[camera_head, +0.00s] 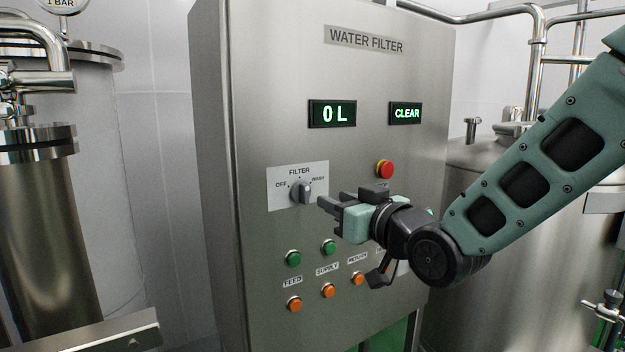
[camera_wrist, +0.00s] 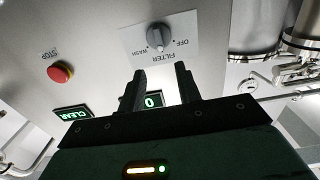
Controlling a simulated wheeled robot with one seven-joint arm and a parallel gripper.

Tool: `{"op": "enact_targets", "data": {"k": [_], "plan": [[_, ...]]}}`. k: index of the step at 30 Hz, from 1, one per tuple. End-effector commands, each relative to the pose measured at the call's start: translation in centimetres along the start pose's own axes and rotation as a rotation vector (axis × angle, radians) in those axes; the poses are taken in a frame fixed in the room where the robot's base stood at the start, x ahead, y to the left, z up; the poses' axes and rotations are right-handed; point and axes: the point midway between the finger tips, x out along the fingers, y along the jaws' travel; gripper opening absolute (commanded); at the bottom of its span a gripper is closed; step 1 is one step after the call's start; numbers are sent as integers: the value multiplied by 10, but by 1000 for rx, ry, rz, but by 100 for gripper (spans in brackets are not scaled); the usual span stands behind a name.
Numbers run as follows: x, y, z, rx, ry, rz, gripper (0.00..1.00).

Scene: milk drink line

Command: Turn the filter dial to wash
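The filter dial (camera_head: 302,192) is a round grey knob with a raised grip, on a white plate (camera_head: 283,204) marked OFF, FILTER and WASH. Its grip looks roughly upright, near the FILTER mark; its exact setting is hard to tell. The dial also shows in the wrist view (camera_wrist: 158,37), upside down, with WASH on the left and OFF on the right. My gripper (camera_head: 331,203) is just right of and slightly below the dial in the head view, apart from it. In the wrist view its two dark fingers (camera_wrist: 160,72) are spread and empty, with the dial beyond their tips.
A red stop button (camera_head: 384,169) sits right of the dial. Displays above read 0 L (camera_head: 332,114) and CLEAR (camera_head: 405,113). Green and orange buttons (camera_head: 328,290) are below. Steel tanks (camera_head: 45,220) flank the cabinet.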

Motion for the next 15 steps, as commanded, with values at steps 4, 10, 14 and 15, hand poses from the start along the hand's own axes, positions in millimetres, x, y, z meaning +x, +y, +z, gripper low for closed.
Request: {"op": "enact_targets", "data": {"k": [4,10,14,15], "plan": [[28,0,-4,1,-3,-1,34],[63,0,-3,1,-2,0,34],[79,0,-2,0,-1,-1,34],[82,0,-2,0,-2,0,34]]}}
